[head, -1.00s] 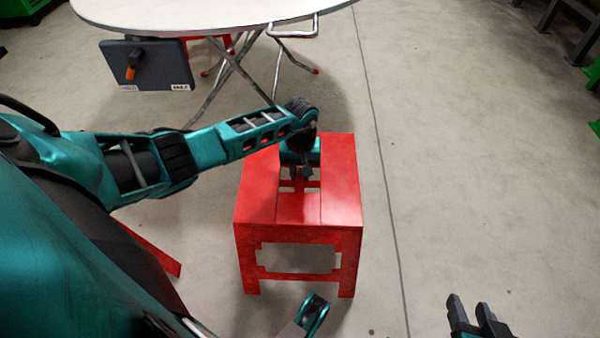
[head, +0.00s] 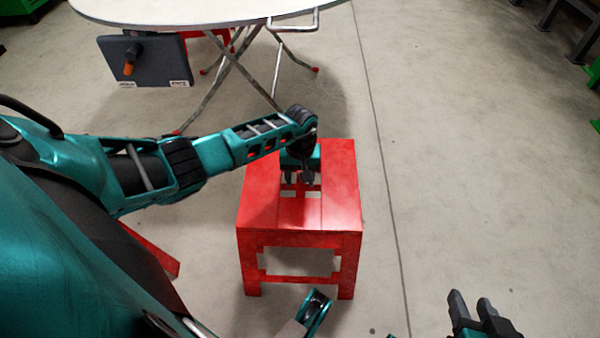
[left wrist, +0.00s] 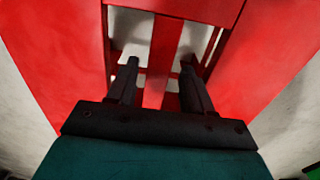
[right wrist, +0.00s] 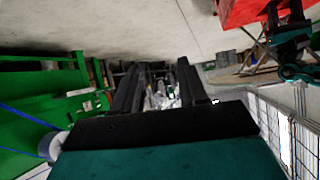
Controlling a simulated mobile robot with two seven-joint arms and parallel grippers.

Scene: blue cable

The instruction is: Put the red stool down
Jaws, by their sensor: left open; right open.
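The red stool (head: 340,205) stands upright in the middle of the head view, its legs appearing to rest on the concrete floor. Its top has slots with a narrow bar between them, and the bar (left wrist: 163,55) shows in the left wrist view. My left gripper (head: 300,178) is over the slots, fingers pointing down. In the left wrist view its open fingers (left wrist: 158,75) lie on either side of the bar, apart from it. My right gripper (head: 475,302) is open and empty at the lower right, away from the stool. A corner of the stool shows in the right wrist view (right wrist: 245,10).
A round white table (head: 200,12) with thin crossed legs stands behind the stool at the upper left. A dark panel with an orange-tipped knob (head: 150,65) hangs at its edge. The floor right of the stool is clear. Green frames (right wrist: 40,100) show in the right wrist view.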

